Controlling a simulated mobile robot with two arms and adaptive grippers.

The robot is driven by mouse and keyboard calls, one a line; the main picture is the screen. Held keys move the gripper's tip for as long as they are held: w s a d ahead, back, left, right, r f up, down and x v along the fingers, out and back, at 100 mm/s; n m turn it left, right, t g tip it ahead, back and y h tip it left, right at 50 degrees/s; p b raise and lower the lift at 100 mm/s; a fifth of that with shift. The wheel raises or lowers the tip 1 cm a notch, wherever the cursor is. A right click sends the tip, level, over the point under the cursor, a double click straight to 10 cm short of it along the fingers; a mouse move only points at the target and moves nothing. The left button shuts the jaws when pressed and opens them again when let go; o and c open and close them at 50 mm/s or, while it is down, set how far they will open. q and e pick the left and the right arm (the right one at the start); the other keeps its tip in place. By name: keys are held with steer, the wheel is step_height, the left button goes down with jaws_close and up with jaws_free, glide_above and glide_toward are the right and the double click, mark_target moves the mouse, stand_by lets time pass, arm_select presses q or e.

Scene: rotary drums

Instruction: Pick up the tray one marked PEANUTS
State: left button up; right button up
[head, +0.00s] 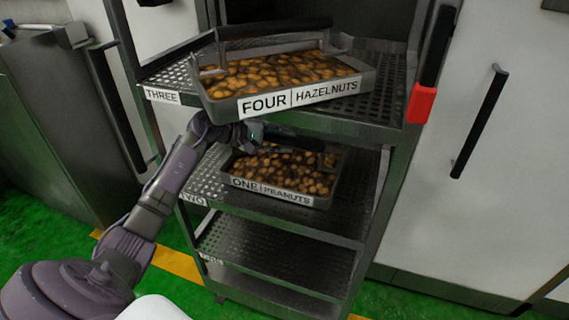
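The tray labelled ONE PEANUTS (318,201) sits on a middle shelf of the rack, filled with brown nuts. It is a grey metal tray with its label facing front. My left gripper (285,139) reaches in from the left, over the back part of this tray and under the shelf above. Dark parts overlap there, so I cannot tell the fingers from the tray's handle, or whether they touch. My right gripper is not in view.
The tray labelled FOUR HAZELNUTS (368,85) stands at an angle on the shelf marked THREE (160,96), close above my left wrist. Perforated lower shelves (275,248) look empty. A red block (421,103) is on the right post. White cabinets flank the rack.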

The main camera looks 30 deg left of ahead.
arm_select(q)
jaws_close()
steer(key=shift+w+r, duration=0.1)
steer(key=shift+r, duration=0.1)
steer(key=shift+r, duration=0.1)
